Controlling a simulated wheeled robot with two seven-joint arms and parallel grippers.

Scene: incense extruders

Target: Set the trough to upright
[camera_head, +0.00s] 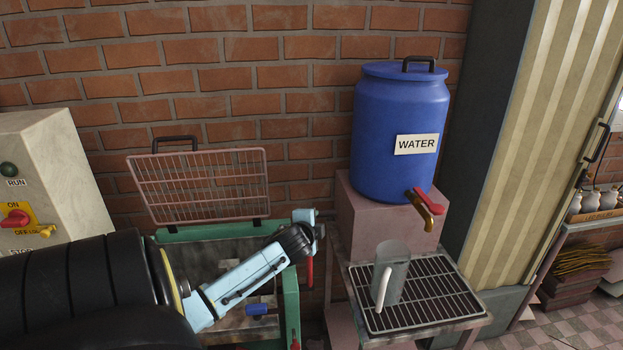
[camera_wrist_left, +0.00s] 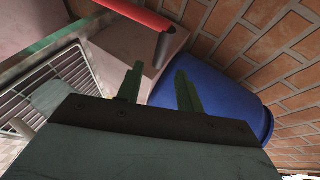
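The trough (camera_head: 217,251) appears to be the grey metal basin inside a green frame (camera_head: 291,305), left of centre in the head view. My left arm covers much of it, so I cannot tell its tilt. A red handle (camera_head: 309,271) hangs at the frame's right side. A red bar (camera_wrist_left: 140,14) with a dark end crosses the top of the left wrist view. My left gripper (camera_head: 308,228) is above the frame's right end. Its two green fingers (camera_wrist_left: 160,90) are apart in the wrist view, with nothing visibly held. My right gripper is out of view.
A wire-mesh lid (camera_head: 200,185) stands raised against the brick wall. A blue water barrel (camera_head: 385,130) sits on a pink block (camera_head: 362,220) to the right. A grey mug (camera_head: 396,275) stands on a drain grate (camera_head: 430,300). A control box (camera_head: 45,170) is at left.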

